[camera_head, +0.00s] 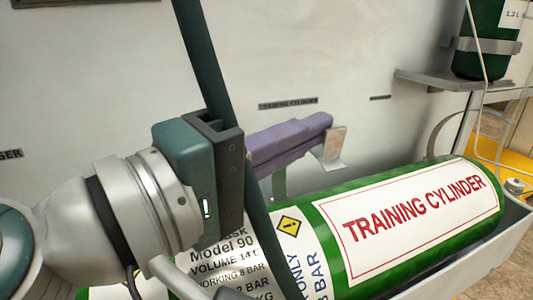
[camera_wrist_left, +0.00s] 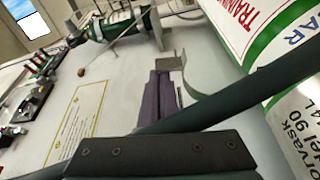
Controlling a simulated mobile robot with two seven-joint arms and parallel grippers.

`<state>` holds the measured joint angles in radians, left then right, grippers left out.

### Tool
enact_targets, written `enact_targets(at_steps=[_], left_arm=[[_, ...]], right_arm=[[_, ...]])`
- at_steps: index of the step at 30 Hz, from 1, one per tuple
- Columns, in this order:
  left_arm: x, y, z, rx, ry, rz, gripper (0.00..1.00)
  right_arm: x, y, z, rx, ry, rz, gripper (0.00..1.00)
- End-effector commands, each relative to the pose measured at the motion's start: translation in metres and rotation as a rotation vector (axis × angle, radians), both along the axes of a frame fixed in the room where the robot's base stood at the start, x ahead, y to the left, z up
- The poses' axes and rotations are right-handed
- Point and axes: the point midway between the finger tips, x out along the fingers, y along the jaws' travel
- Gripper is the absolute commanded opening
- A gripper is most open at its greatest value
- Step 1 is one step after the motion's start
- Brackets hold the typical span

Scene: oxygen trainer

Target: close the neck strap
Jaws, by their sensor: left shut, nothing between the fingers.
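My left gripper (camera_head: 325,124) reaches over the cylinder from the left. Its two purple fingers are pressed together with nothing between them. A metal strap end plate (camera_head: 334,149) is close beside the fingertips; I cannot tell whether they touch. In the left wrist view, the fingers (camera_wrist_left: 162,78) point toward a bent metal plate (camera_wrist_left: 170,61) with a curved grey band (camera_wrist_left: 208,103) beside it. The green training cylinder (camera_head: 350,271) lies in a grey cradle. Another thin curved band (camera_head: 437,133) stands behind its right end. I cannot tell which band is the neck strap. My right gripper is not in view.
A pale wall panel (camera_head: 370,45) stands behind the cylinder. A smaller green cylinder (camera_head: 484,42) stands on a shelf (camera_head: 440,80) at the upper right. A dark bar (camera_head: 205,60) crosses the head view beside my left gripper. The cradle rim (camera_head: 480,255) runs along the front right.

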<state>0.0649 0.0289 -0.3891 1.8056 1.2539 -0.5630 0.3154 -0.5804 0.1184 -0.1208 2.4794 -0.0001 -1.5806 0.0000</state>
Motion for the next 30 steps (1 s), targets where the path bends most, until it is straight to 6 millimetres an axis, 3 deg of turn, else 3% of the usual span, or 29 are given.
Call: enact_targets(at_steps=[1, 15, 21, 30], left_arm=[[-0.007, -0.002, -0.018, 0.015, -0.044, -0.002, 0.0], [-0.055, -0.017, -0.075, 0.153, -0.463, -0.003, 0.0], [-0.066, -0.021, -0.095, 0.175, -0.54, 0.001, 0.0], [-0.072, -0.023, -0.115, 0.176, -0.537, 0.0, 0.0]], right_arm=[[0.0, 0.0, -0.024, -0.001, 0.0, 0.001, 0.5], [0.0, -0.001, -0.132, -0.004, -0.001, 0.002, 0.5], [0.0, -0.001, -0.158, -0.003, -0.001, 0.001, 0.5], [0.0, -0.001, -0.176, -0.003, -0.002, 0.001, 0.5]])
